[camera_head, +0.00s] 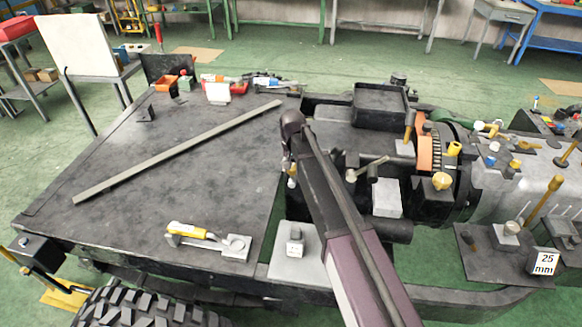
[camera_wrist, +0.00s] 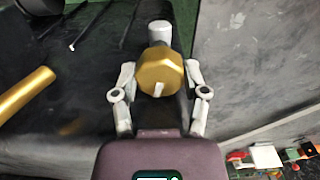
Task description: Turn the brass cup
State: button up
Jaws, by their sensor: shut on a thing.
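The brass cup (camera_wrist: 160,68) is in the middle of the wrist view, a gold many-sided piece with a small pale mark on its near face. My gripper (camera_wrist: 160,78) has one finger on each side of it and is shut on it. A pale round-ended piece (camera_wrist: 160,29) shows just beyond the cup. In the head view my arm reaches to the gap between the flat dark plate and the machinery. My arm covers much of the cup's spot there, so the cup cannot be told clearly in that view.
A dark plate (camera_head: 190,155) with a long bar (camera_head: 180,150) and a yellow-handled tool (camera_head: 195,234) lies left of my arm. Crowded machinery with a brass knob (camera_head: 441,181) stands right. A gold rod (camera_wrist: 25,92) is left of the cup in the wrist view.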

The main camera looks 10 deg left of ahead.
jog(key=m, duration=0.4)
jog(key=shift+m, duration=0.3)
jog(key=m, duration=0.3)
jog(key=shift+s+m, duration=0.1)
jog(key=shift+m, duration=0.2)
jog(key=o, duration=0.9)
jog(key=shift+c, duration=0.2)
